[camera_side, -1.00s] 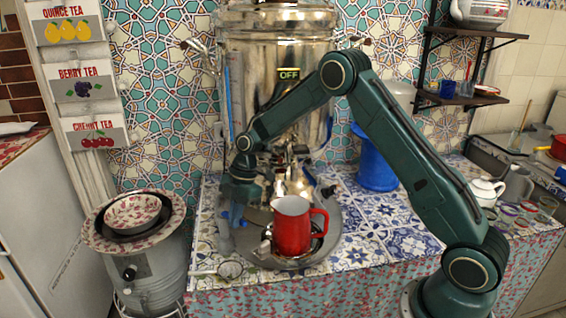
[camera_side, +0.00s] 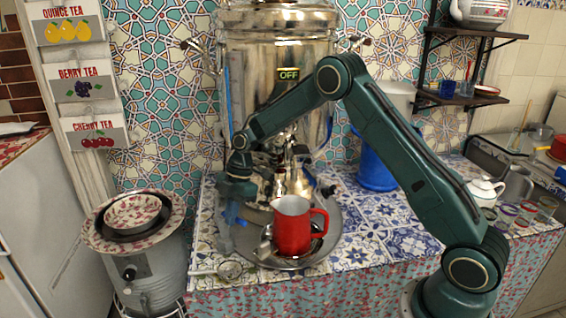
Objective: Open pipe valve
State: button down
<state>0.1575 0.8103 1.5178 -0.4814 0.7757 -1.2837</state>
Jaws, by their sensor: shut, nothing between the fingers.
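My gripper (camera_side: 236,190) is shut and empty, just above the blue handle. I cannot tell whether it touches the handle, since the fingertips are small and dark here.
A red mug (camera_side: 293,235) stands on a metal tray (camera_side: 330,240) close to the right of my gripper. A blue bucket (camera_side: 377,170) is behind my arm. A bowl (camera_side: 133,212) sits on a grey barrel to the left. The counter's right middle is clear.

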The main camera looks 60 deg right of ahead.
jog(key=shift+w+d, duration=0.1)
jog(key=shift+w, duration=0.05)
jog(key=a, duration=0.4)
jog(key=v, duration=1)
jog(key=shift+w, duration=0.15)
jog(key=shift+a+r, duration=0.1)
